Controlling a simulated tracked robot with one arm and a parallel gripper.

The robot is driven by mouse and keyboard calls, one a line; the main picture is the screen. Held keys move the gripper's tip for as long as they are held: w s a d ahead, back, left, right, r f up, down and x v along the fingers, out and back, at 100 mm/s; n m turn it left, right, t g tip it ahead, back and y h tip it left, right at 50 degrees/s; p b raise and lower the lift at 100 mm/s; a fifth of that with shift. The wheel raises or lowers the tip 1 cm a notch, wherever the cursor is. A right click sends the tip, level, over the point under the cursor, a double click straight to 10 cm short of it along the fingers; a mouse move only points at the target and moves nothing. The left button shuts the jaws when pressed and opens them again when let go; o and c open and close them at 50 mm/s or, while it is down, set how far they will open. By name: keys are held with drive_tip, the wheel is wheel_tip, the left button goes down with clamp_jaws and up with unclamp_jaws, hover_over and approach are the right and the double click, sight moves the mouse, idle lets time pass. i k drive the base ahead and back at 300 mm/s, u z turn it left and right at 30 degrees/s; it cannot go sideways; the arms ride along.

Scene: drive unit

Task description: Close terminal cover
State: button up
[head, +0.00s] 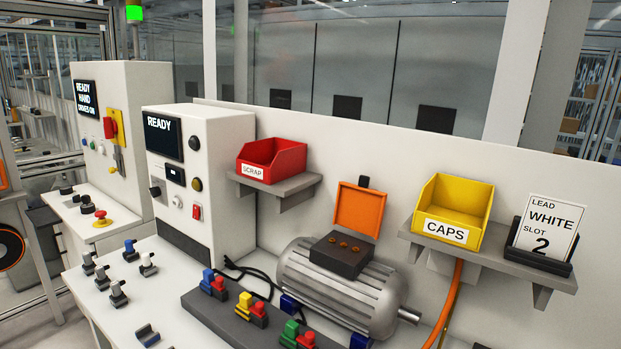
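The orange terminal cover (359,209) stands open and upright at the back edge of the dark terminal box (335,263). A small black tab sticks up from the cover's top edge. Several copper-coloured terminals show uncovered on the box top. The box sits on top of the grey ribbed motor (330,296), which lies on the white bench with its shaft to the right. My gripper is not in view.
A rack (235,318) with blue, yellow, red and green pieces stands in front of the motor. Behind are a red SCRAP bin (271,160), a yellow CAPS bin (455,209) and a LEAD WHITE SLOT 2 card (549,229). A READY console (204,180) stands left. An orange cable hangs right.

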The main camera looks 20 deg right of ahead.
sight(360, 208)
drive_tip(key=u, duration=1.6)
drive_tip(key=i, duration=2.4)
drive_tip(key=z, duration=2.9)
drive_tip(key=i, duration=0.2)
drive_tip(key=z, duration=0.8)
